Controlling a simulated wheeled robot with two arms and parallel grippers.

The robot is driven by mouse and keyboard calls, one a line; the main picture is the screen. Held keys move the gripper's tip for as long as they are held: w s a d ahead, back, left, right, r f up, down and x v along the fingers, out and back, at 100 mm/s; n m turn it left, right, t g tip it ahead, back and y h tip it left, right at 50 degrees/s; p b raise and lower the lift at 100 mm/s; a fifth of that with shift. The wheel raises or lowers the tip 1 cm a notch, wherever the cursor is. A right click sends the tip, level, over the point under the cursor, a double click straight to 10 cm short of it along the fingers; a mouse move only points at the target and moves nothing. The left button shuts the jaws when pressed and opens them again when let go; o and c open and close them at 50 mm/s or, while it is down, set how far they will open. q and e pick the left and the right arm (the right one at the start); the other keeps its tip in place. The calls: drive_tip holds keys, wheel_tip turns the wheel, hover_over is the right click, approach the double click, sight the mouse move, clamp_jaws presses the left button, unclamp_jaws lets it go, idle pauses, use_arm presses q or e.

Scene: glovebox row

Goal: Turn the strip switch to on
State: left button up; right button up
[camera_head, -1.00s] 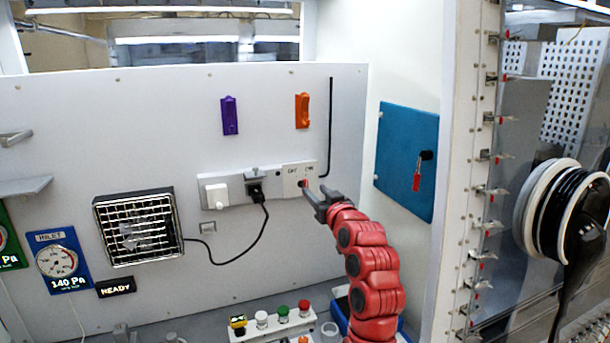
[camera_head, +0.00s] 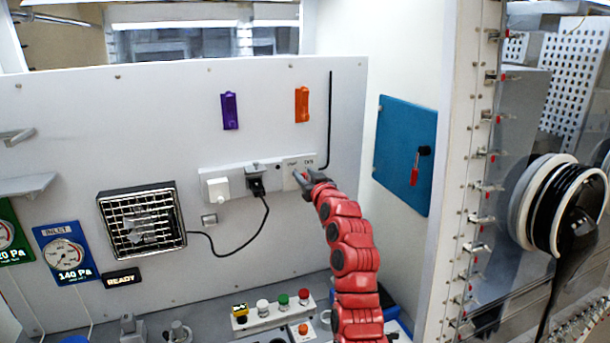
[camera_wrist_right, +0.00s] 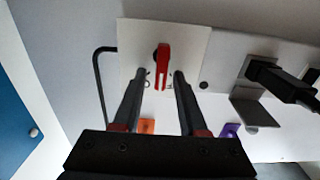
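The power strip (camera_head: 236,185) runs along the back wall, with a pale switch plate at its right end. In the right wrist view the switch plate (camera_wrist_right: 190,50) carries a red switch handle (camera_wrist_right: 162,68), which stands roughly vertical in that picture. My right gripper (camera_head: 300,177) is at the plate in the head view and hides most of the handle. In the right wrist view the gripper (camera_wrist_right: 158,75) is open, its fingers on either side of the handle's lower end. I cannot tell whether they touch it. My left gripper is not in view.
A black plug (camera_head: 256,186) and a white plug (camera_head: 217,189) sit in the strip. A black cable runs to the vent fan (camera_head: 142,224). Purple (camera_head: 229,111) and orange (camera_head: 302,105) holders are above. A blue panel (camera_head: 398,150) is on the right. A button box (camera_head: 272,314) stands below.

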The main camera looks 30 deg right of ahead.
clamp_jaws()
drive_tip(key=shift+d+m+b, duration=0.25)
drive_tip(key=shift+m+b, duration=0.75)
drive_tip(key=shift+m, duration=0.2)
drive_tip(key=shift+s+d+m+b, duration=0.15)
drive_tip(key=shift+m+b, duration=0.15)
drive_tip(key=shift+m, duration=0.55)
drive_tip(key=shift+d+m+b, duration=0.15)
drive_tip(key=shift+m+b, duration=0.15)
drive_tip(key=shift+m, duration=0.55)
drive_tip(key=shift+o, duration=0.7)
unclamp_jaws()
drive_tip(key=shift+f, duration=0.1)
